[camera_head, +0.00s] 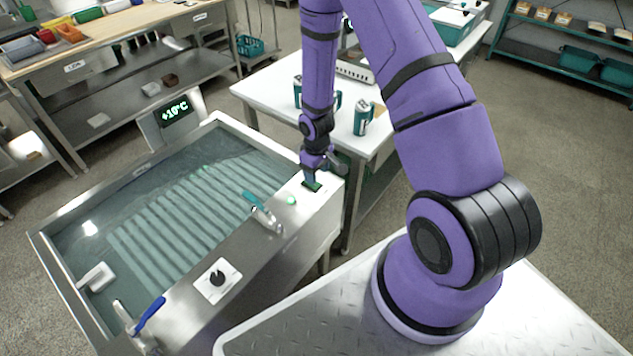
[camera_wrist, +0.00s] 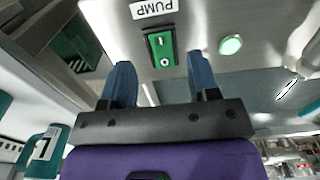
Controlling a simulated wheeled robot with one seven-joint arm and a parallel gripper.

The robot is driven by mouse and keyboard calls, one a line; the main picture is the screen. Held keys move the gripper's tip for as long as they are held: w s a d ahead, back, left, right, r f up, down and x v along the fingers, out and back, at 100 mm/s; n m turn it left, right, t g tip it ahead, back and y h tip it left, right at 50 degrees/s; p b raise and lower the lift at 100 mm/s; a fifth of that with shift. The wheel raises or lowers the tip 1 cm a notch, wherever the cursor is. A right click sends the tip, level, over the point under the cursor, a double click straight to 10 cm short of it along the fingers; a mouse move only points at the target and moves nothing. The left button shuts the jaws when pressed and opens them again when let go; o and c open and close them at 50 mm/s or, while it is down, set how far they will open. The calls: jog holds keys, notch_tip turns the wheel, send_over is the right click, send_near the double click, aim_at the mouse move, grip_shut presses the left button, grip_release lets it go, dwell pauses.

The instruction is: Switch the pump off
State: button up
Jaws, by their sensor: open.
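The pump switch is a small green rocker (camera_wrist: 161,48) in a dark frame, marked I and O, beside an upside-down "PUMP" label (camera_wrist: 154,8) on the steel panel. A round green lamp (camera_wrist: 230,45) beside it glows; it also shows in the head view (camera_head: 291,200). My gripper (camera_wrist: 161,78) is open and empty, its two blue fingers on either side of the switch in the wrist view. In the head view my gripper (camera_head: 311,180) is just above the switch at the bath's right end; I cannot tell whether it touches.
The steel water bath (camera_head: 60,215) has a display (camera_head: 176,112) reading +10°C. On its front ledge are a teal-handled valve (camera_head: 262,210), a black dial (camera_head: 217,278) and a blue-handled valve (camera_head: 148,316). A white table (camera_head: 268,88) with teal cans (camera_head: 361,118) stands close behind my gripper.

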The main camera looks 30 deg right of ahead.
aim_at(317, 186)
jog(key=shift+f, duration=2.45)
